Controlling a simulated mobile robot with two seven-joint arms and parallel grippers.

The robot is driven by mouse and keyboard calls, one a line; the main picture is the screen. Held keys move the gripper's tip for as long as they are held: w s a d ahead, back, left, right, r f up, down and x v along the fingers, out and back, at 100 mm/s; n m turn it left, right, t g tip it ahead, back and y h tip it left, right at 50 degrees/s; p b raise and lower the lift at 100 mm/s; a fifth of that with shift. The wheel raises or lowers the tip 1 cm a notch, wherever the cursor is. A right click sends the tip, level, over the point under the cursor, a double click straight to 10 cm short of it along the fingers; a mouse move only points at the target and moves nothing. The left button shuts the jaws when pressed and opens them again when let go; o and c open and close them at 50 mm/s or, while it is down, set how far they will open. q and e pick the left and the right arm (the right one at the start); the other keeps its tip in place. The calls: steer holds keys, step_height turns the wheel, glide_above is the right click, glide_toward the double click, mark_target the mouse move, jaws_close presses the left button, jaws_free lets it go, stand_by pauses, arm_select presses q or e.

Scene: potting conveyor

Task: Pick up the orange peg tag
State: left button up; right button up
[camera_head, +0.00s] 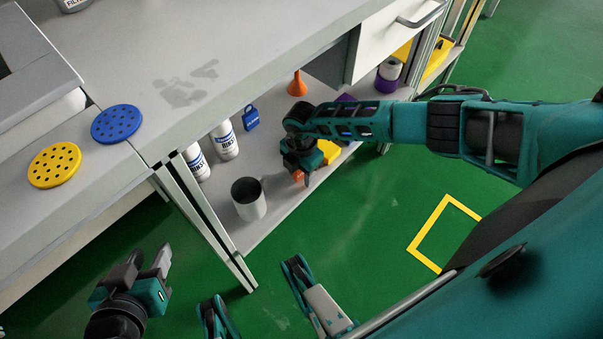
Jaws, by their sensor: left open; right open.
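A small orange piece (298,176), which looks like the orange peg tag, shows at the fingertips of my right gripper (304,177), on the lower shelf (275,187). Most of it is hidden by the gripper, so its outline is unclear. My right gripper points down and is open; I cannot tell whether its fingers touch the orange piece. My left gripper (153,262) is open and empty, over the green floor at the lower left, well away from the shelf.
On the shelf stand a grey cup (249,199), white bottles (224,140), a blue tag (251,117), an orange funnel-like item (297,83) and a yellow item (328,151) beside my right gripper. The worktop (215,60) overhangs the shelf. Blue (117,123) and yellow (54,165) perforated discs lie left.

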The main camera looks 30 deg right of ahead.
jaws_close()
stand_by(0.4)
steer(key=shift+r, duration=0.15)
